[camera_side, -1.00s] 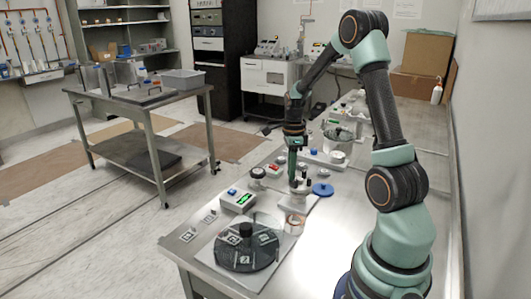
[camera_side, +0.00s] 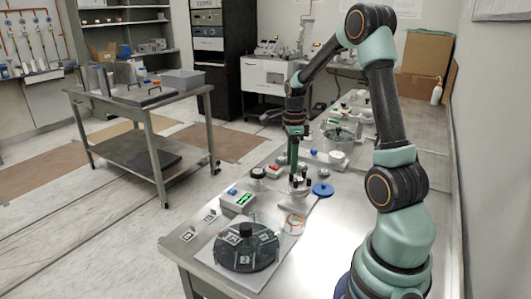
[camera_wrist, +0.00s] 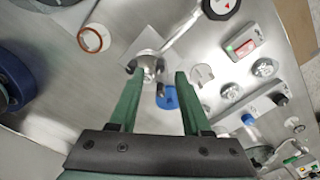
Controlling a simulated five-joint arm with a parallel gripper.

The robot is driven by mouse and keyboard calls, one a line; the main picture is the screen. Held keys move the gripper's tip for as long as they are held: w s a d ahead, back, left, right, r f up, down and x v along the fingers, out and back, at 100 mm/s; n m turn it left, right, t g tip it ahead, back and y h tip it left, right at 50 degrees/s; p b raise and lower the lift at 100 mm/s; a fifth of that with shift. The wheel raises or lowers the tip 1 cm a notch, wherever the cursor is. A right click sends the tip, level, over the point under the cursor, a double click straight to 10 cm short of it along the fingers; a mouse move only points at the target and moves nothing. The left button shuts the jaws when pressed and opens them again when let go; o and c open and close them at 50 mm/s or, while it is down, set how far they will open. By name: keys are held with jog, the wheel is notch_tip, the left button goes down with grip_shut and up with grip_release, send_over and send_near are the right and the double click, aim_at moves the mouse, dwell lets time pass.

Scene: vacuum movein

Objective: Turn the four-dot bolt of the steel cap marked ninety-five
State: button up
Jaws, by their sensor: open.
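A small steel fitting with dark knobs (camera_wrist: 148,66) stands on a square plate between and beyond my fingertips in the wrist view. In the side view the fitting (camera_side: 300,187) is just below and right of my gripper (camera_side: 293,172). My gripper (camera_wrist: 158,74) is open and empty, its two green fingers spread apart. Round steel pieces (camera_wrist: 265,67) lie to the right in the wrist view. I cannot read a ninety-five mark or make out a four-dot bolt on any piece.
A blue disc (camera_side: 322,189) lies right of the fitting. A box with a green display (camera_side: 239,201), a copper-coloured ring (camera_side: 294,222) and a dark round chamber (camera_side: 246,250) are nearer the camera.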

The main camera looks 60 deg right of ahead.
aim_at(291, 176)
notch_tip(291, 176, up, 9)
dwell(0.3)
notch_tip(291, 176, down, 12)
jog(key=n, duration=2.4)
jog(key=shift+f, duration=0.15)
grip_shut()
